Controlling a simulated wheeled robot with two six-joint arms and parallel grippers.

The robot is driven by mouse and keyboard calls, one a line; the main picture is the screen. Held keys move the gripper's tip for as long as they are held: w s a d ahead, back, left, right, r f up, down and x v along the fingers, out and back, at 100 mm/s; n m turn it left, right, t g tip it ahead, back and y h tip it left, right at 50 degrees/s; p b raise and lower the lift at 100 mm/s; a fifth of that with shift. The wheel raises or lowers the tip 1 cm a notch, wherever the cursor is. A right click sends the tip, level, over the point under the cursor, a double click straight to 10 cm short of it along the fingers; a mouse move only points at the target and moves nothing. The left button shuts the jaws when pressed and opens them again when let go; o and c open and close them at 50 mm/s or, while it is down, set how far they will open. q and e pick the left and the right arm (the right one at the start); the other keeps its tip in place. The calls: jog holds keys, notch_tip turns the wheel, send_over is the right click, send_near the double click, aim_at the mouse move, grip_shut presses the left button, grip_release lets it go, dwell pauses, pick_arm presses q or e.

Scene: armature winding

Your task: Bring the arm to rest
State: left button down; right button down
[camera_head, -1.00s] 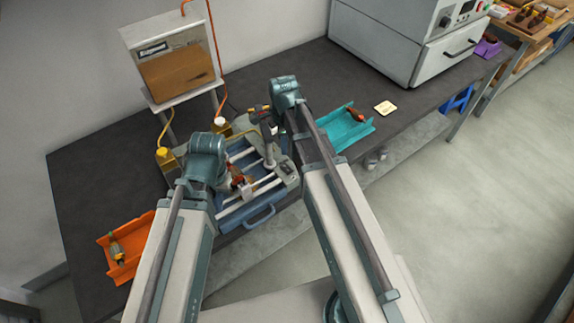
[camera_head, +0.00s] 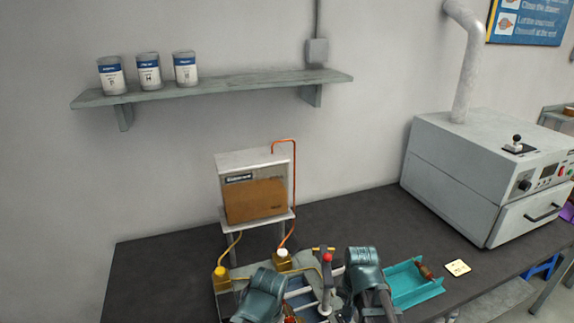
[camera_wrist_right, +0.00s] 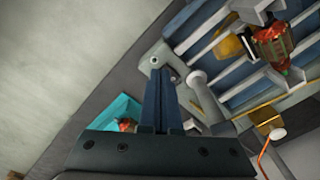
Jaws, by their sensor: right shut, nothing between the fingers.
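My right arm's teal wrist (camera_head: 365,270) is over the right side of the winding machine (camera_head: 327,285) in the head view. In the right wrist view my right gripper (camera_wrist_right: 157,82) has its two dark blue fingers together, with nothing between them. Its tips appear close to the machine's grey end piece (camera_wrist_right: 165,58); I cannot tell if they touch. My left arm's teal wrist (camera_head: 262,295) is over the machine's left side, and its fingers are hidden. A reddish armature (camera_wrist_right: 272,45) sits in the machine in the right wrist view.
The grey oven (camera_head: 450,165) stands at right. A boxed wire supply (camera_head: 255,190) stands behind the machine. The dark bench (camera_head: 160,270) is clear at left.

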jog(key=s+a+n+h+b, duration=0.1)
jog(key=s+a+n, duration=0.7)
jog(key=a, duration=0.3)
jog(key=shift+s+f+n+g, duration=0.2)
jog(key=shift+f+n+g, duration=0.25)
jog(key=shift+n, duration=0.45)
